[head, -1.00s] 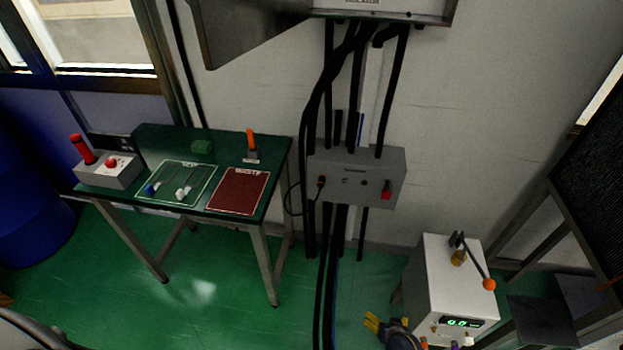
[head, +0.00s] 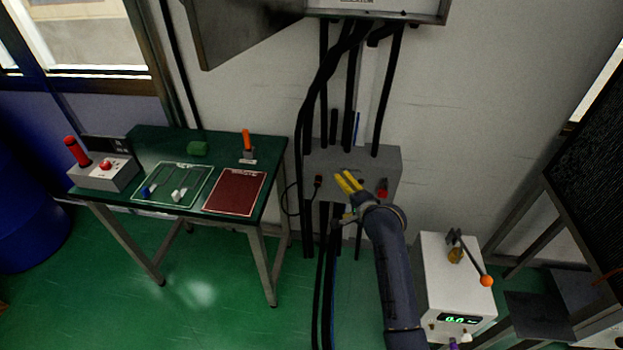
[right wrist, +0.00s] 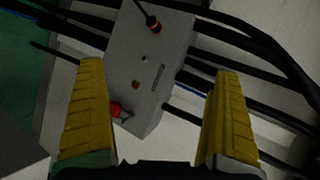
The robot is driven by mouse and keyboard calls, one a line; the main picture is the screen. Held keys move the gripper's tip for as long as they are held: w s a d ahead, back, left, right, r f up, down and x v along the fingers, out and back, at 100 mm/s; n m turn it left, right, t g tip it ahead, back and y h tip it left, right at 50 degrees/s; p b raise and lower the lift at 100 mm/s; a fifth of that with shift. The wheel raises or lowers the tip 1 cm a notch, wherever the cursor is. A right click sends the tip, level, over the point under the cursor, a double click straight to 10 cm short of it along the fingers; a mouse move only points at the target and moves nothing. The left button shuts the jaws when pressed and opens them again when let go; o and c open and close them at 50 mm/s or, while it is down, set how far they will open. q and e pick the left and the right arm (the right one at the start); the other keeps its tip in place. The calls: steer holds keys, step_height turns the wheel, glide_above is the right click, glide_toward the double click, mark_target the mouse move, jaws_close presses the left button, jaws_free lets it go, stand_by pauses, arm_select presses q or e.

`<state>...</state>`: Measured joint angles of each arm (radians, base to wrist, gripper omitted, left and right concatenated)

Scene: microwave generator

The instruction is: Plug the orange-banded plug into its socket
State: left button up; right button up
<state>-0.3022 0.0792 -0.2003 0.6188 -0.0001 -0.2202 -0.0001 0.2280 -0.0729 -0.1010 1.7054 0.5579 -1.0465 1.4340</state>
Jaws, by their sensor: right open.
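The grey socket box (head: 392,160) is on the wall; it also shows in the right wrist view (right wrist: 150,55). A dark plug with a small reddish-orange part (head: 318,181) is at the box's left side, with a black cable; it also shows at the top of the right wrist view (right wrist: 153,23). I cannot tell whether this is the orange-banded plug. A small orange-brown round opening (right wrist: 136,85) is on the box face. My right gripper (head: 348,182), with yellow fingers, is open and empty in front of the box. My left gripper is not in view.
A red switch (head: 382,191) is on the box's right; black conduits (head: 323,90) run above and below. A white generator (head: 440,270) with an orange-knobbed lever stands at lower right. A green table (head: 225,148) stands left. My right forearm hides part of the generator's left side.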

steer(key=x, duration=1)
steer(key=shift+f+m, duration=0.15)
steer(key=shift+m, duration=0.25)
steer(key=shift+d, duration=0.1)
steer(key=shift+s, duration=0.1)
stand_by(0.3)
